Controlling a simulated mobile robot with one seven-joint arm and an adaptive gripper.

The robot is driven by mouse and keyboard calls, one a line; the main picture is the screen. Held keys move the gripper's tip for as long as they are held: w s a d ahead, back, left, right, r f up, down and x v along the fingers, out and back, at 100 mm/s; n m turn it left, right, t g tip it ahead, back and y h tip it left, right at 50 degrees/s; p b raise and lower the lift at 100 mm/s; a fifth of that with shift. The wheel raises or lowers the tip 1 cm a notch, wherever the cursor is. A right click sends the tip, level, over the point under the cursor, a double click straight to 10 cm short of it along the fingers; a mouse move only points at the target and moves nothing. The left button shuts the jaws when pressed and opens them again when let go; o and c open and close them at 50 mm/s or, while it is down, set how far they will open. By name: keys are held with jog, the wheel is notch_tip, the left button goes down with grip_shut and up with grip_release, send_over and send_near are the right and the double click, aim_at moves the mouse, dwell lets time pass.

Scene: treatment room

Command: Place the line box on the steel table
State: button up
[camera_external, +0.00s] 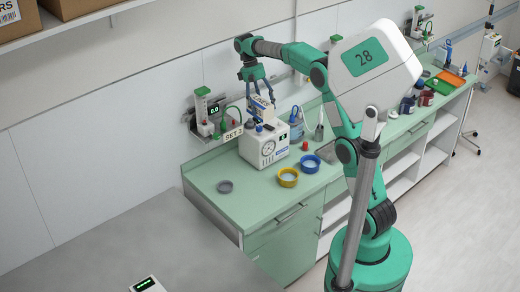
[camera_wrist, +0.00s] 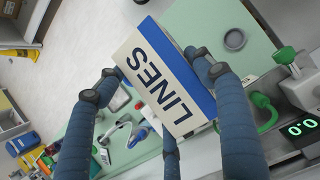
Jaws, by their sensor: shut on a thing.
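The line box (camera_external: 262,107) is white with a blue band; its dark lettering "LINES" shows in the wrist view (camera_wrist: 158,78). My gripper (camera_external: 258,95) is shut on the box, with blue segmented fingers around it in the wrist view (camera_wrist: 150,85). In the external view the box appears just above the white device with a dial (camera_external: 262,147); I cannot tell whether they touch. The steel table (camera_external: 120,240) is the grey surface at lower left, away from the box.
A wall unit with a "SET 2" label (camera_external: 233,134) is left of my gripper. A small display device (camera_external: 148,284) sits on the steel table's near part.

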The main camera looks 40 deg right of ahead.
jog(key=s+a+f+m+y+b, duration=0.1)
jog(key=s+a+f+m, duration=0.15)
jog(key=a+f, duration=0.65)
jog(key=s+a+f+m+t+y, duration=0.1)
jog(key=s+a+f+m, duration=0.2)
jog(key=a, duration=1.2)
jog(key=s+a+f+m+y+b, duration=0.1)
jog(key=s+a+f+m, duration=0.15)
jog(key=a+f, duration=0.7)
jog(key=s+a+f+m+t, duration=0.1)
jog(key=s+a+f+m, duration=0.2)
jog(key=s+a+f, duration=0.2)
jog(key=s+a+f+m+t+y, duration=0.1)
jog(key=s+a+f+m, duration=0.2)
jog(key=s, duration=0.6)
jog(key=s+a+f+m+t+b, duration=0.1)
jog(key=s+a+f+m, duration=0.2)
jog(key=s+a+f, duration=0.4)
jog(key=shift+s+a+f+m+t+y, duration=0.1)
jog(key=shift+s+a+m+t+y, duration=0.1)
jog(key=shift+a, duration=0.2)
jog(key=shift+s+a+m+t+y, duration=0.2)
jog(key=shift+a, duration=0.2)
jog(key=shift+w, duration=0.1)
jog(key=w+a, duration=0.3)
jog(key=w+a+f+b, duration=0.1)
jog(key=w+a, duration=0.6)
jog(key=a, duration=0.1)
jog(key=shift+w+f, duration=0.15)
jog(key=shift+f, duration=0.05)
